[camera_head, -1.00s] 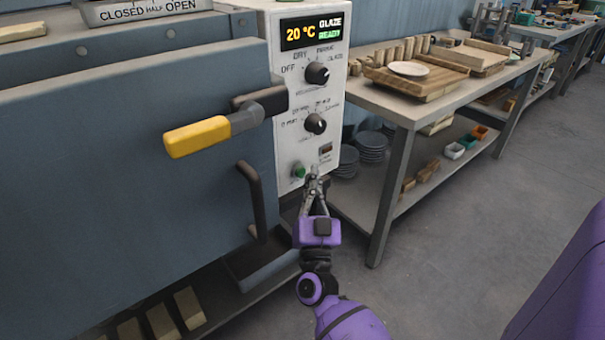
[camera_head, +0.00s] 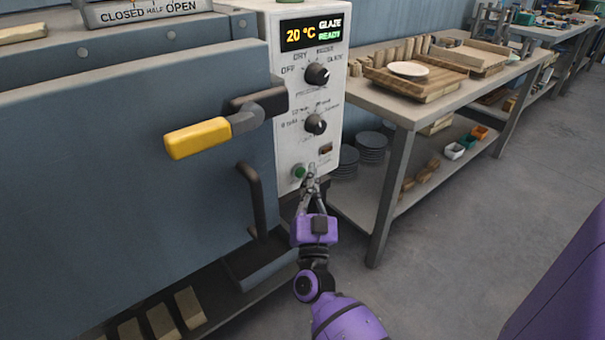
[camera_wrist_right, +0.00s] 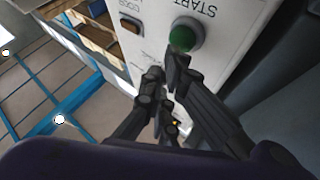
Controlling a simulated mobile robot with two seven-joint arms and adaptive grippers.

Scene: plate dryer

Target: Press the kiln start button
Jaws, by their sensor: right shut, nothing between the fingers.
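The green start button (camera_head: 299,171) sits low on the white control panel (camera_head: 290,115) of the kiln. In the right wrist view the green button (camera_wrist_right: 183,38) shows beside the upside-down word START. My right gripper (camera_head: 312,172) is shut and empty, its fingertips just right of the button in the head view. In the right wrist view the fingertips (camera_wrist_right: 165,75) are just below the button; whether they touch it I cannot tell. The display (camera_head: 311,33) reads 20 °C, GLAZE, READY. My left gripper is not in view.
The kiln door (camera_head: 120,190) with its yellow-gripped handle (camera_head: 197,138) is left of the panel. Two black knobs (camera_head: 317,74) are above the button. A workbench (camera_head: 408,110) with boards and a plate stands to the right.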

